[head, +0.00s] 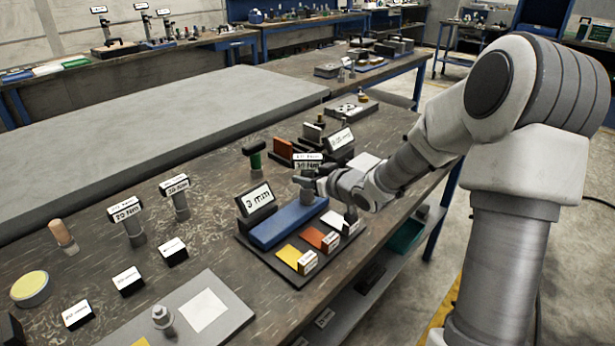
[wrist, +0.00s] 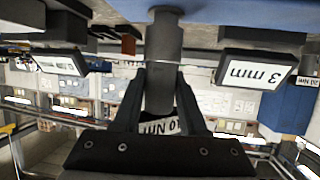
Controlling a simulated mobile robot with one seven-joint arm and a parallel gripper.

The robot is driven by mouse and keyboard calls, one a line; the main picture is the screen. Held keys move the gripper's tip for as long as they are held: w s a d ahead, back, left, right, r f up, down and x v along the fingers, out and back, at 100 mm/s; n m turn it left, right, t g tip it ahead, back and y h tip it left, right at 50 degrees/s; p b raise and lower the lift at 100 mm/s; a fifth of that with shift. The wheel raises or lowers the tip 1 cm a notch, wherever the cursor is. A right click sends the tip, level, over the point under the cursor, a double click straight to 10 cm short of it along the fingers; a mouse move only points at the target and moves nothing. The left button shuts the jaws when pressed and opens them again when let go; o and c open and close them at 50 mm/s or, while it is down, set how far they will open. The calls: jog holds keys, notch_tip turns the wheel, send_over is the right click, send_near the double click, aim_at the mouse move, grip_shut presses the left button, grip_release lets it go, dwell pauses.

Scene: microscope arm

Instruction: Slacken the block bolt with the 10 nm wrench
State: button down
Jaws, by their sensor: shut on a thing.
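My gripper (head: 312,184) is shut on an upright grey cylindrical wrench (wrist: 163,65), above the blue block (head: 288,222) on the dark tray. The wrench's label (head: 308,165) shows over the gripper. In the wrist view that label (wrist: 158,127) lies between the fingers, partly covered, and seems to read 10 Nm. The wrench's lower end reaches close to the blue surface; I cannot tell whether it touches a bolt. Two similar labelled wrenches, one (head: 131,222) and another (head: 178,198), stand to the left. A grey bolt-like piece (head: 162,317) stands on the front plate.
A 3 mm sign (head: 256,198) stands just behind the blue block. Yellow (head: 290,255), orange (head: 313,237) and white pads with small cards lie along the tray front. The grey table at back left is clear.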

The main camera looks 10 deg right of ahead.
jog(key=shift+f+b, duration=0.3)
jog(key=shift+f, duration=0.2)
jog(key=shift+r+p, duration=0.1)
jog(key=shift+p, duration=0.35)
jog(key=shift+w+r+n+g+y+p, duration=0.15)
jog(key=shift+n+g+y+p, duration=1.25)
jog(key=shift+p, duration=3.3)
jog(key=shift+n+y+p, duration=0.6)
jog(key=shift+p, duration=0.1)
jog(key=shift+n+y+p, duration=0.3)
jog(key=shift+p, duration=0.4)
